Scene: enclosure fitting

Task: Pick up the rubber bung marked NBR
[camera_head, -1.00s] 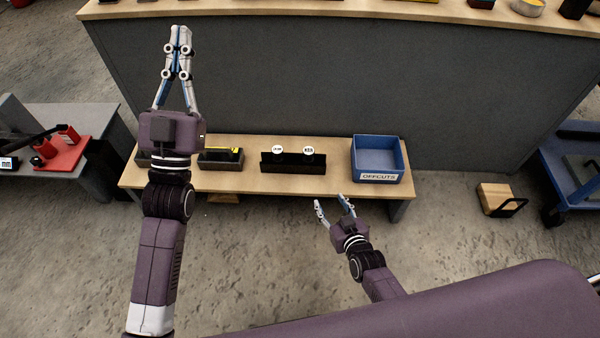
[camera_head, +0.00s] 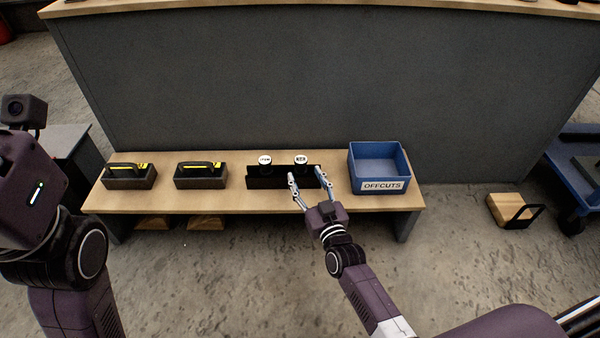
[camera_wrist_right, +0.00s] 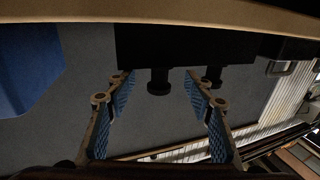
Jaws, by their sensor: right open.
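The rubber bung marked NBR (camera_head: 301,159) stands upright in a black holder (camera_head: 262,182) on the low bench, its white marked top up. A second white-topped bung (camera_head: 265,160) stands to its left, its lettering too small to read surely. My right gripper (camera_head: 306,177) is open and empty, just in front of the NBR bung. In the right wrist view, which looks upside down, the near bung (camera_wrist_right: 158,83) shows between the open fingers (camera_wrist_right: 158,92), apart from them. The other bung (camera_wrist_right: 212,78) is near one fingertip. My left gripper's fingers are out of view.
A blue bin marked OFFCUTS (camera_head: 382,171) stands right of the holder. Two dark blocks with black handles (camera_head: 128,176) (camera_head: 201,175) sit at the left of the bench. A grey panel rises behind the bench (camera_head: 235,194).

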